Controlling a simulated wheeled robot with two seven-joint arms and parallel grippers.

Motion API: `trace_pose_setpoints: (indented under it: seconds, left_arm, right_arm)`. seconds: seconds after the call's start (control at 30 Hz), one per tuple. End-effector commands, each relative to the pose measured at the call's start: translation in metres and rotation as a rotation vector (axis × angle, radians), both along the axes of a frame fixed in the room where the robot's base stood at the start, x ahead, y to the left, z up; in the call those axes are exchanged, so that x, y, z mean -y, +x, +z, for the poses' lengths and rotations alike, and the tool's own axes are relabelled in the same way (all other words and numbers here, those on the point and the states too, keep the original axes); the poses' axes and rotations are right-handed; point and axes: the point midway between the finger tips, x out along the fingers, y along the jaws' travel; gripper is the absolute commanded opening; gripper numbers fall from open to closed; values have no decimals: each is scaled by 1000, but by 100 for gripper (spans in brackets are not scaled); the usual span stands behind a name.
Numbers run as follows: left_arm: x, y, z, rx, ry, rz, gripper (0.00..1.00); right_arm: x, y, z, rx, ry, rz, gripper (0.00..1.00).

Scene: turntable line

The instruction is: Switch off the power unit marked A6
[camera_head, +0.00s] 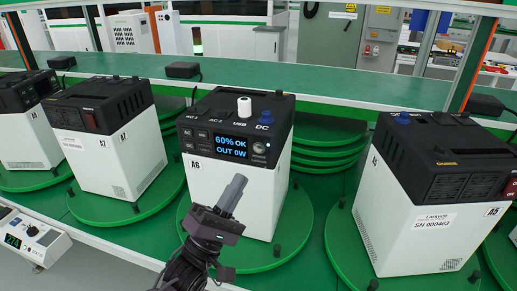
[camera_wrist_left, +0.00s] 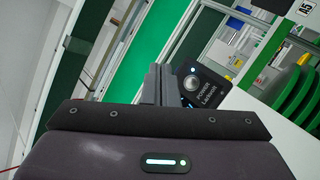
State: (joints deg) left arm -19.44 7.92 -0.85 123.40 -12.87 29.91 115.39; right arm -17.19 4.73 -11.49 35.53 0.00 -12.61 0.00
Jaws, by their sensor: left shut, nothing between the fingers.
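The power unit marked A6 (camera_head: 200,185) stands upright on a round green turntable (camera_head: 285,250), a white box with a black top. Its lit screen (camera_head: 232,146) reads "60% OK OUT 0W". A round silver button (camera_head: 259,147) sits right of the screen; in the left wrist view this button (camera_wrist_left: 192,84) is beside the word POWER, with a small blue light lit. My left gripper (camera_head: 233,190) is shut and empty, in front of the unit's white face, below the button. Its fingers (camera_wrist_left: 160,84) show just left of the button in the wrist view. My right gripper is not in view.
Unit A7 (camera_head: 105,160) stands on a turntable to the left, with another unit (camera_head: 28,130) beyond it. Unit A5 (camera_head: 415,225) stands on the right. A small meter box (camera_head: 30,238) is at the lower left. Black adapters (camera_head: 183,70) lie on the back shelf.

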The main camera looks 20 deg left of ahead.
Motion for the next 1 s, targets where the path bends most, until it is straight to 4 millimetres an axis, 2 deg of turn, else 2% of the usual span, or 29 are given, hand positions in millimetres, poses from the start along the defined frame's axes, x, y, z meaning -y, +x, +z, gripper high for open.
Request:
trace_pose_setpoints:
  seconds: [0.17,0.47,0.6,0.8,1.0]
  left_arm:
    - [1,17,-1,2,1,0,0]
    - [2,60,-1,2,2,1,0]
    - [3,74,0,1,1,1,0]
    - [3,85,0,-2,1,1,0]
    - [3,86,0,-2,1,1,0]
  right_arm:
    - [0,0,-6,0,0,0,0]
    - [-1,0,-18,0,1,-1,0]
    - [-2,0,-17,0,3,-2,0]
    - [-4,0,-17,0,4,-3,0]
    - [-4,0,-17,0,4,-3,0]
